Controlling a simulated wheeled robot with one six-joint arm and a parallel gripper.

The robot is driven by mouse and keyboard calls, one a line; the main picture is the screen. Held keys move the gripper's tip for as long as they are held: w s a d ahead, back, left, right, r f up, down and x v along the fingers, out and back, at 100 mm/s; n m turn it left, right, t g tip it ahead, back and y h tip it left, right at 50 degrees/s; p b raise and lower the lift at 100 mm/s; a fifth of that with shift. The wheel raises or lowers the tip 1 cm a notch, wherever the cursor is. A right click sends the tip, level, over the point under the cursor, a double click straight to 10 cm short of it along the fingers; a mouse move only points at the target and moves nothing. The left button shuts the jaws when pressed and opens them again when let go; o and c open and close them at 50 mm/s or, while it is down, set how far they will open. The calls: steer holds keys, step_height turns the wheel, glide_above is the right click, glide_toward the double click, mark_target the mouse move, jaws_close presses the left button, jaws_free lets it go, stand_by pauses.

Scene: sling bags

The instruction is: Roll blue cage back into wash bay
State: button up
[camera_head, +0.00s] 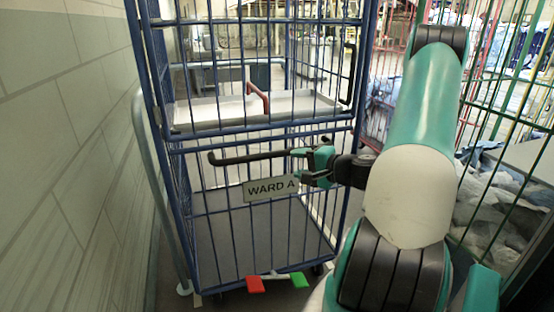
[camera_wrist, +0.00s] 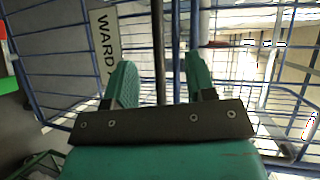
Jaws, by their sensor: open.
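The blue cage (camera_head: 152,60) stands upright in front of me, close to the left wall, with a grey shelf (camera_head: 215,115) inside. A black horizontal handle (camera_head: 235,159) crosses its front, above a "WARD A" sign (camera_head: 271,189) that also shows in the wrist view (camera_wrist: 105,38). A red pedal (camera_head: 255,285) and a green pedal (camera_head: 299,280) are at its base. My gripper (camera_head: 318,162) is open at the right end of the handle. In the wrist view, the fingers (camera_wrist: 160,80) lie either side of the dark bar (camera_wrist: 158,45); I see gaps on both sides. The wash bay cannot be identified.
A pale block wall (camera_head: 60,150) and a grey guard rail (camera_head: 150,165) run close along the cage's left side. A red cage (camera_head: 415,20) and a green cage (camera_head: 505,185) with linen stand at right. Little free floor shows beside the blue cage.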

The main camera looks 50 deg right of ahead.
mark_target(280, 154)
steer(key=s+d+f+m+h, duration=0.2)
steer(key=s+d+m+h, duration=0.1)
steer(key=d, duration=0.2)
steer(key=p+x, duration=0.1)
steer(key=x, duration=0.4)
steer(key=p+x, duration=0.1)
steer(key=x, duration=0.5)
steer(key=p+x, duration=0.1)
steer(key=x, duration=0.5)
steer(key=shift+w+a+r, duration=0.15)
steer(key=shift+a+r, duration=0.15)
steer(key=shift+a, duration=0.05)
jaws_close()
steer(key=shift+w, duration=0.1)
